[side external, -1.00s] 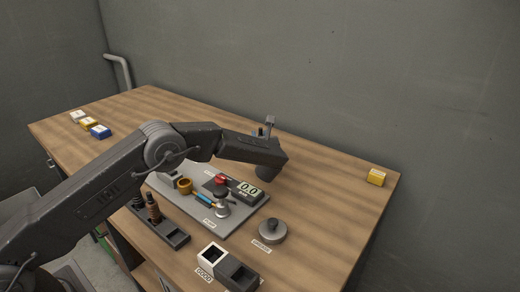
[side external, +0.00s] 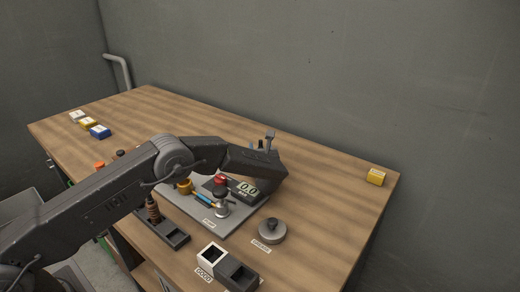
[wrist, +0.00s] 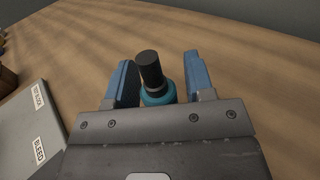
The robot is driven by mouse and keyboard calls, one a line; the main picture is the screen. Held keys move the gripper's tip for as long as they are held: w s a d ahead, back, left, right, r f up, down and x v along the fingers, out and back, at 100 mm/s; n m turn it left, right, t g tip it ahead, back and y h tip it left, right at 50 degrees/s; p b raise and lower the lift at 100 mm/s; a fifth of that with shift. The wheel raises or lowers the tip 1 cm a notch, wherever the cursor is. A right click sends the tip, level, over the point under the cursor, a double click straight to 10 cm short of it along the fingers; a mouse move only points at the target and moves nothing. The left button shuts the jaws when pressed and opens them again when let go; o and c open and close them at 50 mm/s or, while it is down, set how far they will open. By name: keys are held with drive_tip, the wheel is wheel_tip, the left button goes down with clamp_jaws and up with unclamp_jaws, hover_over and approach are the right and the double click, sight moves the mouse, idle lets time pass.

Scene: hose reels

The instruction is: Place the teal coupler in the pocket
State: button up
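The teal coupler (wrist: 158,95) with a black ribbed top stands upright on the wooden table in the wrist view. My gripper (wrist: 160,78) has its blue fingers apart, one on each side of the coupler. A gap shows between the coupler and the right finger; the left finger is close, and I cannot tell whether it touches. In the side view my arm hides the coupler and fingertips. A dark tray (side external: 174,238) with an empty slot at its near end and a brown coupler (side external: 153,211) lies at the front; I cannot tell whether this slot is the pocket.
A grey panel (side external: 214,233) carries a gauge reading 0.0 (side external: 247,189), a red knob (side external: 220,180) and a brass fitting. The table's right side is mostly clear.

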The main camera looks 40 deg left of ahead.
drive_tip(key=shift+o, duration=0.2)
drive_tip(key=shift+r, duration=0.2)
drive_tip(key=v, duration=0.5)
drive_tip(key=shift+s+d+r, duration=0.1)
drive_tip(key=shift+d+r, duration=0.05)
drive_tip(key=shift+r, duration=0.1)
wheel_tip(320, 180, up, 7)
drive_tip(key=shift+f, duration=0.25)
